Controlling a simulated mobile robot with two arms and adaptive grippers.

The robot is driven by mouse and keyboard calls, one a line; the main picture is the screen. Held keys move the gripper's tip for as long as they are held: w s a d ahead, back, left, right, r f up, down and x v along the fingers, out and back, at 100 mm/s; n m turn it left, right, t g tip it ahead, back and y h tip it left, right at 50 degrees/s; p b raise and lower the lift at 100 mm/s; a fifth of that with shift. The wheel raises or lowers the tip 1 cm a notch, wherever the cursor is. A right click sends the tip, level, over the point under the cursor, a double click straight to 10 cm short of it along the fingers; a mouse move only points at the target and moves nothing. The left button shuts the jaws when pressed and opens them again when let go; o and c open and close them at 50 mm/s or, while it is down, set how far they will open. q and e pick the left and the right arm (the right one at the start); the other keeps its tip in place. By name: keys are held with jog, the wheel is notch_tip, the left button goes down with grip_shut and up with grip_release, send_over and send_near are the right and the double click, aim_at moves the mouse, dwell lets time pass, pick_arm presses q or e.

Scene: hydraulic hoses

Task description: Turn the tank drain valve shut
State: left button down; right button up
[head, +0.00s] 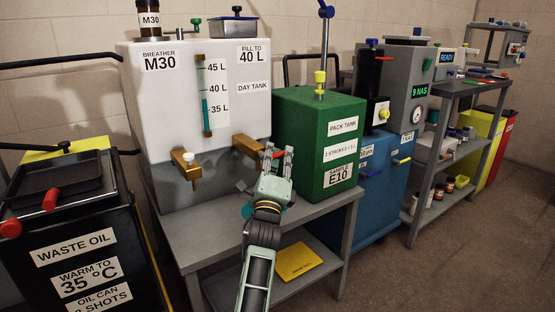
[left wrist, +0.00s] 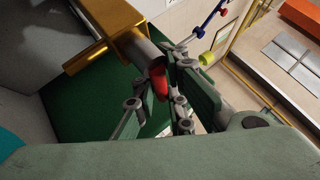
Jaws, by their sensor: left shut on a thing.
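The white day tank (head: 140,95) stands on a grey bench. At its lower right front is a brass valve (head: 246,146) with a small red-tipped lever (head: 279,154). My left gripper (head: 280,158) is at this lever, its fingers pointing up beside the green pack tank. In the left wrist view, the brass valve body (left wrist: 95,42) is at the upper left and the red lever end (left wrist: 158,84) lies between my finger pads (left wrist: 157,105). The gripper is shut on the lever; the fingers hide part of it. My right gripper is not in view.
A second brass tap (head: 187,164) with a white knob is on the tank's left front. The green pack tank (head: 300,120) stands close right of my gripper. A waste oil bin (head: 75,225) is at the left. A yellow card (head: 298,262) lies on the lower shelf.

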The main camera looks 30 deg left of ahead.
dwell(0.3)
pick_arm(q)
jog(key=c, duration=1.8)
grip_release()
jog(key=shift+s+f, duration=0.1)
jog(key=v, duration=0.7)
jog(key=shift+s+d, duration=0.1)
